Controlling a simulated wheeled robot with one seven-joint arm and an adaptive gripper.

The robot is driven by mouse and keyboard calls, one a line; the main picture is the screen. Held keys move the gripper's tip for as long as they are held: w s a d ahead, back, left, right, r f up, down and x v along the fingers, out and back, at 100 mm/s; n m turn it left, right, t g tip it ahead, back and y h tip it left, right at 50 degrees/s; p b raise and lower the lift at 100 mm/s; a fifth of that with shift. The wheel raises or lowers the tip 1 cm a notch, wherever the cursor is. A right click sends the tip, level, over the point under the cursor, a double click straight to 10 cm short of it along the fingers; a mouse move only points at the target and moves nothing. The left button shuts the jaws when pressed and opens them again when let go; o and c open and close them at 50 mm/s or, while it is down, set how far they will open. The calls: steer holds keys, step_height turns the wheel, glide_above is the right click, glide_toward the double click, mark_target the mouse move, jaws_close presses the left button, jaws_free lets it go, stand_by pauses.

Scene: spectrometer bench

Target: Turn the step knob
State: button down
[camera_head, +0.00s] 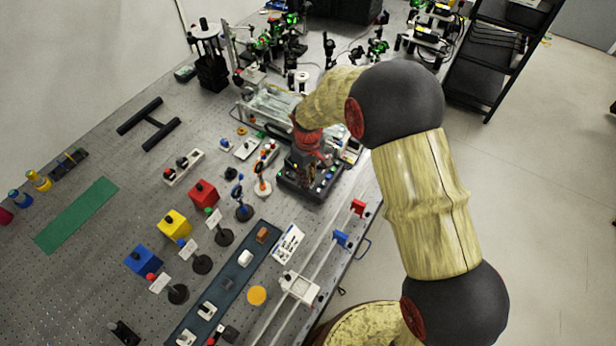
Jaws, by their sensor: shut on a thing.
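My gripper (309,172) points down over a black control box (325,192) near the right side of the bench. The box has several small coloured buttons or knobs on its sloped top. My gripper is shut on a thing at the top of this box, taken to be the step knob. The fingers and the wrist hide the knob, so its turn angle cannot be seen.
A white device (351,149) stands just right of the box. A clear-walled tray (272,103) lies behind it. Red (203,194), yellow (174,223) and blue (142,260) blocks stand at the left front. A rail with a red slider (358,207) runs along the bench's right edge.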

steer(key=shift+w+r+n, duration=0.1)
steer(key=shift+n, duration=0.3)
steer(key=c, duration=1.9)
jaws_free()
steer(key=shift+o, duration=0.8)
step_height(320, 180, up, 12)
